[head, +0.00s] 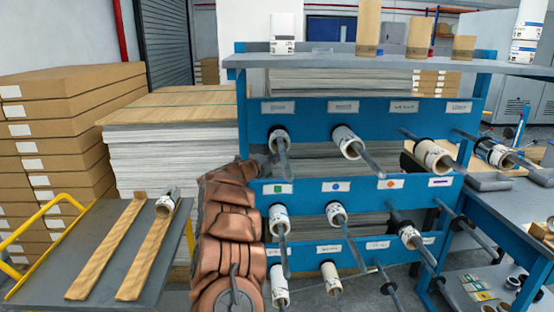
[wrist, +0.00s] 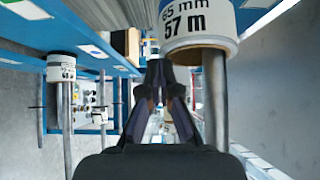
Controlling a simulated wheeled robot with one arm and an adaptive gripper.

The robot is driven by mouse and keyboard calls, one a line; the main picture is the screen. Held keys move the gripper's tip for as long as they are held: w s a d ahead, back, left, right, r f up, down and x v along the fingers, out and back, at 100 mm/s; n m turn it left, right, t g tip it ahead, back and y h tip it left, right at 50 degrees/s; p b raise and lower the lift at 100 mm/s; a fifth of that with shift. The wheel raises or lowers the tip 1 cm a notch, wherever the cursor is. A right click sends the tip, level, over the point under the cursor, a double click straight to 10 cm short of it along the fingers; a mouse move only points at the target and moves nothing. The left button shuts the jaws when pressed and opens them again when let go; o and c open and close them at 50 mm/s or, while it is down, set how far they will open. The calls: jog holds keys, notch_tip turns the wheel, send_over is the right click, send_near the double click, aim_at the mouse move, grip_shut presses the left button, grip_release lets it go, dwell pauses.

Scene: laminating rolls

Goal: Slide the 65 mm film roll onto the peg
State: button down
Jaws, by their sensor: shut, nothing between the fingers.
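In the wrist view, a white film roll marked "65 mm 57 m" (wrist: 200,28) fills the top, with a grey peg (wrist: 215,100) running out of it. The roll sits around the peg. My gripper (wrist: 158,75) is shut and empty, just left of and below the roll; I cannot tell whether it touches it. In the head view, my gripper (head: 268,160) is by the upper left peg (head: 284,162) of the blue rack. A white roll (head: 279,137) sits on that peg and looks like the same one; its print is too small to read there.
Several other rolls sit on the rack's pegs, including one (head: 346,136) to the right. A loose roll (head: 167,204) lies by wooden rails on the grey cart (head: 90,235). Upright rolls stand on the top shelf (head: 350,61). A workbench (head: 510,205) flanks the rack at right.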

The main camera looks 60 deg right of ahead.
jog(key=shift+w+d+p, duration=1)
jog(key=shift+d, duration=0.2)
jog(key=shift+s+a+b, duration=0.1)
jog(key=shift+a+b, duration=0.1)
jog(key=shift+b, duration=0.15)
jog(key=s+a+b, duration=0.1)
jog(key=a+b, duration=0.5)
jog(key=a, duration=0.6)
jog(key=shift+a, duration=0.4)
